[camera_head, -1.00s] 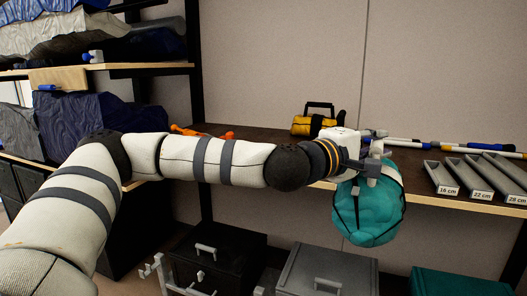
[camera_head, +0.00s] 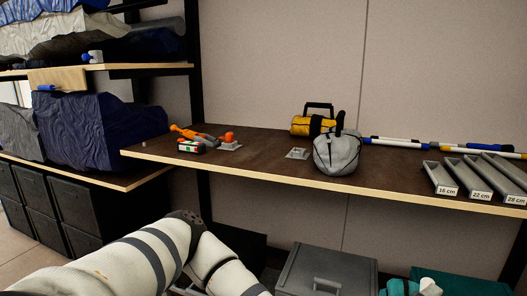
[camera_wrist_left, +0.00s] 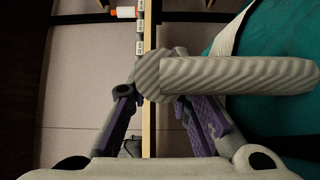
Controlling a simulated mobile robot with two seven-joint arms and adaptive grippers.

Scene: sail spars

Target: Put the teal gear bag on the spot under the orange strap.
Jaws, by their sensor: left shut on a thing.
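The teal gear bag (camera_wrist_left: 275,85) fills the right of the left wrist view, with a pale strap across it and a thick grey ribbed handle (camera_wrist_left: 235,75). My left gripper (camera_wrist_left: 165,85) is shut on this handle. In the head view a teal part of the bag (camera_head: 396,288) shows at the bottom edge, low in front of the table beside my gripper; the rest is cut off. An orange item (camera_head: 190,132) and an orange piece (camera_head: 227,137) on a grey plate lie at the table's left; I cannot tell which is the strap. My right gripper is not in view.
On the dark table (camera_head: 265,165) stand a grey bag (camera_head: 337,153), a yellow bag (camera_head: 313,124), a small grey plate (camera_head: 297,153), and a white-red-green box (camera_head: 191,147). Poles and labelled trays (camera_head: 480,178) lie right. Bins (camera_head: 325,270) stand below. The table's left-middle is mostly clear.

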